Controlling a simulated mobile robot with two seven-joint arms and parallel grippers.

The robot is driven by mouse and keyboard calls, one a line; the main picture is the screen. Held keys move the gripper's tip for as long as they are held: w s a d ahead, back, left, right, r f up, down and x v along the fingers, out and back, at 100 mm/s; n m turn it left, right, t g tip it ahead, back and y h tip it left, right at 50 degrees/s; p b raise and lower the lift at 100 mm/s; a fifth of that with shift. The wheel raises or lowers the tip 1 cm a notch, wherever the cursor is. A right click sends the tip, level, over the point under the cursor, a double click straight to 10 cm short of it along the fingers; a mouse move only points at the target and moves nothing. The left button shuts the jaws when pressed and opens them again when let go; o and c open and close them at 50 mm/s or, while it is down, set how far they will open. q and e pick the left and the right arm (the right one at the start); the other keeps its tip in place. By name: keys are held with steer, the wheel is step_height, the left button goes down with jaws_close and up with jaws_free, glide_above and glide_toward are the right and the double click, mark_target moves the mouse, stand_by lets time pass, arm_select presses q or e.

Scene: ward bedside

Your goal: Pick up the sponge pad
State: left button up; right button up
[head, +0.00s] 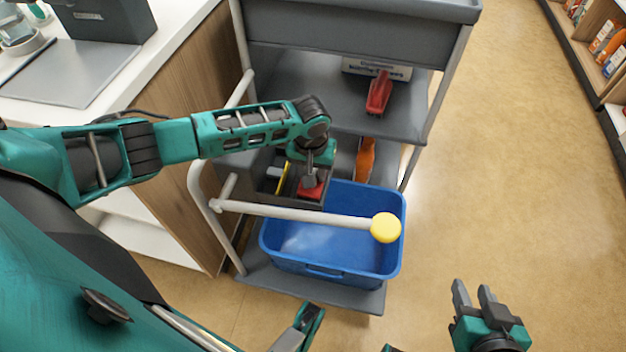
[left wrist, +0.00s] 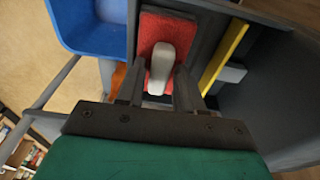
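The sponge pad (left wrist: 184,31) is a red block with a pale grey grip on top. It sits in a dark grey bin on the cart, and its red edge shows in the head view (head: 311,190). My left gripper (left wrist: 160,67) is over it, fingers on either side of the grip, with a small gap visible on each side. In the head view my left gripper (head: 310,178) partly hides the pad. My right gripper (head: 474,290) is open and empty, over the floor at the lower right.
A blue tub (head: 392,225) stands on the cart's lower shelf, in front of the bin. A pale rail with a yellow knob (head: 385,228) crosses above it. A yellow item (left wrist: 224,57) lies beside the pad. An orange bottle (head: 365,160) stands nearby. A red tool (head: 379,93) is on the shelf above.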

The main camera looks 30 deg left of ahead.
arm_select(q)
jaws_close()
steer(key=shift+r, duration=0.1)
